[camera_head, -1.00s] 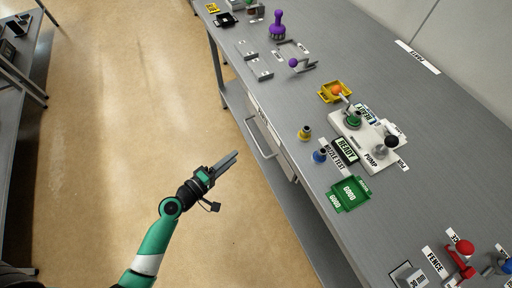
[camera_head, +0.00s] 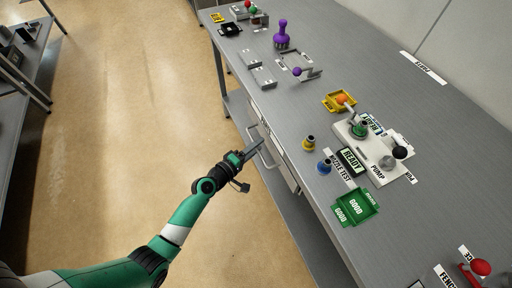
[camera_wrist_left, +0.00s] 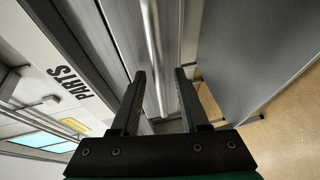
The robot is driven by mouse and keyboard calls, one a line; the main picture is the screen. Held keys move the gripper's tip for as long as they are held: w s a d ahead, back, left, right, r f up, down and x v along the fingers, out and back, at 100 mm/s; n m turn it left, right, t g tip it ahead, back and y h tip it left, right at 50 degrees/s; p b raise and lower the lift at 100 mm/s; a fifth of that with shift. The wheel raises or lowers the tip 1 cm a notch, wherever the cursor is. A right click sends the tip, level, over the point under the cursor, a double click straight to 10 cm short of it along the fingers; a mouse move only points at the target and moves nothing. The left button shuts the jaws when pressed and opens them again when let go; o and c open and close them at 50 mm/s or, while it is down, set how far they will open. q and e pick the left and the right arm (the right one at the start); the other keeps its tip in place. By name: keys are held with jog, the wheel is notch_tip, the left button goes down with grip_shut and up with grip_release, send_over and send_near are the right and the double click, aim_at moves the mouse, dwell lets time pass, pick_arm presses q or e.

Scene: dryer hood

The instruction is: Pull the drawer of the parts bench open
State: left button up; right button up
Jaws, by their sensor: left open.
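The parts bench (camera_head: 338,190) is a long grey table, and its drawer (camera_head: 279,153) is set in the front side below the top. The drawer looks shut. Its pale bar handle (camera_head: 252,134) stands out from the front; in the left wrist view the handle (camera_wrist_left: 154,50) runs as a long bar through the gap between the fingers. My left gripper (camera_head: 257,146) is open and beside the handle, its fingertips partly overlapping it in the head view. In the left wrist view the open jaws (camera_wrist_left: 161,73) straddle the bar, with no clear contact. My right gripper is out of view.
On the bench top are a pump unit (camera_head: 373,152), a green tray (camera_head: 356,205), a yellow tray (camera_head: 340,101), small yellow and blue nozzles and a purple-knobbed lever (camera_head: 306,73). A lower shelf (camera_head: 310,232) runs beneath. The tan floor left of the bench is clear.

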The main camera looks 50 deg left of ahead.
pick_arm(q)
grip_shut()
dwell(1.4)
